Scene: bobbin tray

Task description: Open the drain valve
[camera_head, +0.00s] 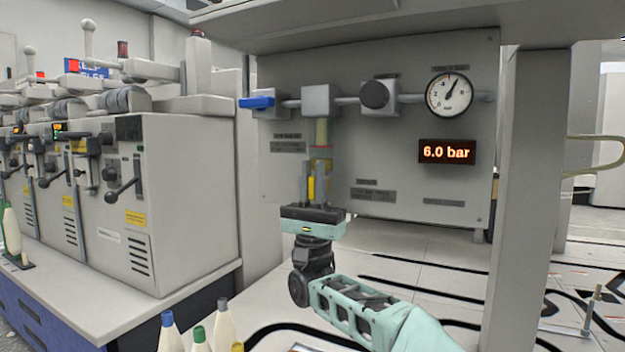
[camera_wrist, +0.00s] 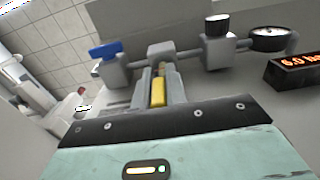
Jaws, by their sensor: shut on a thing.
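A panel on the wall carries a pipe line with a grey block (camera_head: 321,99) and a pale, see-through bowl (camera_head: 321,131) hanging below it. My gripper (camera_head: 318,168) reaches up from below, just under the bowl. Its fingers are shut on a yellow part (camera_head: 311,188), which also shows between them in the wrist view (camera_wrist: 158,93). This part looks like the drain valve, but the fingers hide much of it. I cannot tell how far it is turned. A round gauge (camera_head: 449,95) shows at the right, and a display (camera_head: 447,152) reads 6.0 bar.
A blue handle (camera_head: 257,102) sits at the pipe's left end, and a dark round knob (camera_head: 375,95) is right of the block. A grey post (camera_head: 525,200) stands at the right. Machines (camera_head: 180,200) fill the left, with bobbins (camera_head: 198,335) in front.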

